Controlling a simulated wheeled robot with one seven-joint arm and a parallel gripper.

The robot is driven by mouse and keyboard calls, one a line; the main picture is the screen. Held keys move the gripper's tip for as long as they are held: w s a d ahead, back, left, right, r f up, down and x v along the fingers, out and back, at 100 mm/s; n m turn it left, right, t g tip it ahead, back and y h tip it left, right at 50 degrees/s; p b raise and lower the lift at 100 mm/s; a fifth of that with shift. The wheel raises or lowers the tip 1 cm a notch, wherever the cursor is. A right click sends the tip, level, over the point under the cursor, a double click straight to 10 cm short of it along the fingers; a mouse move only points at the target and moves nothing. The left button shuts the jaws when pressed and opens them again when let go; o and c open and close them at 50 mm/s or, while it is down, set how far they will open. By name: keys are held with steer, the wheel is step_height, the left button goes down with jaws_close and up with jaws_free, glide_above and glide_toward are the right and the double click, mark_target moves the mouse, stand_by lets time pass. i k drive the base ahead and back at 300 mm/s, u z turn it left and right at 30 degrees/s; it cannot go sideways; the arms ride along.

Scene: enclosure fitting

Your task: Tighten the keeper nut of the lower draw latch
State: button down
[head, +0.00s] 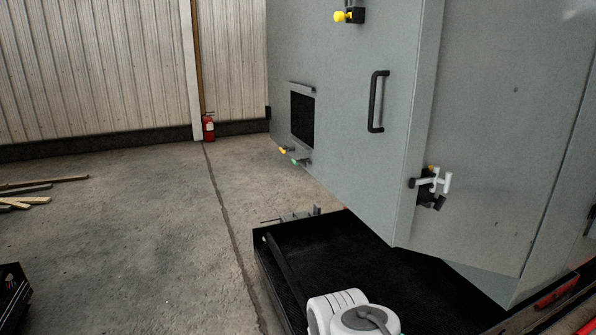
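A black latch (427,199) is fixed low on the grey enclosure (490,130), just right of its vertical corner edge. A white branched piece (433,182) and a small orange spot show at its top. I cannot make out the keeper nut, nor tell for sure that this is the lower draw latch. Another black fitting (358,15) with a yellow knob (340,16) sits high on the left face, at the picture's top edge.
A black handle (376,101) stands out from the left face. A dark opening (302,117) has yellow and green-tipped fittings (295,153) below it. A black tray-like platform (340,255) lies under the enclosure. The concrete floor (130,210) at left is mostly clear, with planks (30,195).

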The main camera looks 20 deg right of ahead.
mark_target(438, 203)
steer(key=u, duration=1.9)
steer(key=k, duration=1.05)
steer(key=z, duration=1.15)
